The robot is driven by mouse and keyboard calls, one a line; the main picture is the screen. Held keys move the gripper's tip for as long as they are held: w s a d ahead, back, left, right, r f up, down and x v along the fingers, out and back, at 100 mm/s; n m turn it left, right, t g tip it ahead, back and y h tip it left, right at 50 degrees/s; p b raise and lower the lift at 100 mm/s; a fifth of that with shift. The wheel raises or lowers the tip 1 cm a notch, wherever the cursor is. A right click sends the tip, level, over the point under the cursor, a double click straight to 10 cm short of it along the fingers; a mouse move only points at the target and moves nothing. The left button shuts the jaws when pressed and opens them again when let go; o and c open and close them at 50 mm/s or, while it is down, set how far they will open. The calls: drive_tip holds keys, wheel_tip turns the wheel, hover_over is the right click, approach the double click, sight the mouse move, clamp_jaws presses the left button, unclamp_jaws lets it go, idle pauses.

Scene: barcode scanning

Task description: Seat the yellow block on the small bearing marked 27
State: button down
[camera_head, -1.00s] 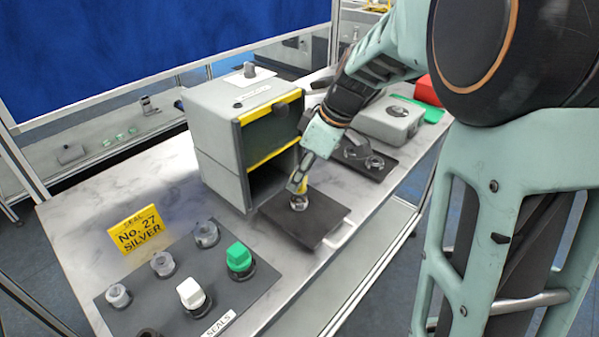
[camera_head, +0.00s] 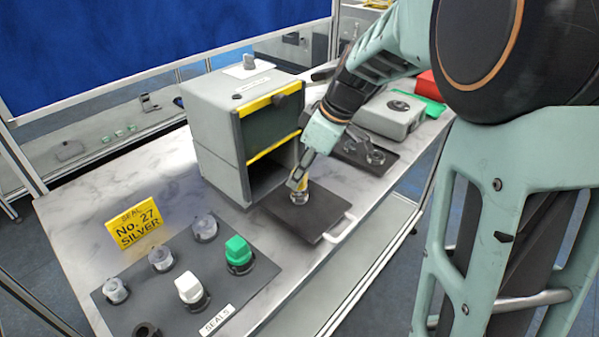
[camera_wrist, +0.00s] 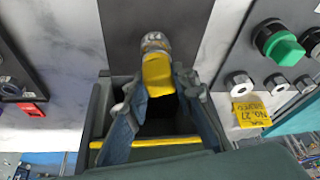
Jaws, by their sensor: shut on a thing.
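My gripper (camera_head: 298,182) points down over the dark tray in front of the grey cabinet. It is shut on the yellow block (camera_wrist: 157,76), whose yellow face shows between the fingertips in the wrist view. The small silver bearing (camera_wrist: 155,42) is right at the block's far end there, and it also shows under the fingers in the head view (camera_head: 300,197). Marks on the bearing are too small to read surely. Block and bearing look in line and close; whether the block is fully seated I cannot tell. The fingers hide part of the block.
The dark tray (camera_head: 318,222) has a white handle at its front. The grey cabinet (camera_head: 212,130) stands open close behind. A yellow card (camera_head: 136,224) reads "Seal No. 27 Silver". A seals board (camera_head: 250,286) holds several rings, a white block and a green block. Bare tabletop lies between.

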drive_tip(key=shift+f+b, duration=0.9)
drive_tip(key=shift+b, duration=0.15)
idle(0.7)
drive_tip(key=c, duration=1.2)
unclamp_jaws()
drive_tip(key=shift+c, duration=0.2)
drive_tip(key=shift+r, duration=0.1)
drive_tip(key=shift+r+p, duration=2.35)
drive_tip(key=shift+r, duration=1.45)
drive_tip(key=shift+f, duration=0.1)
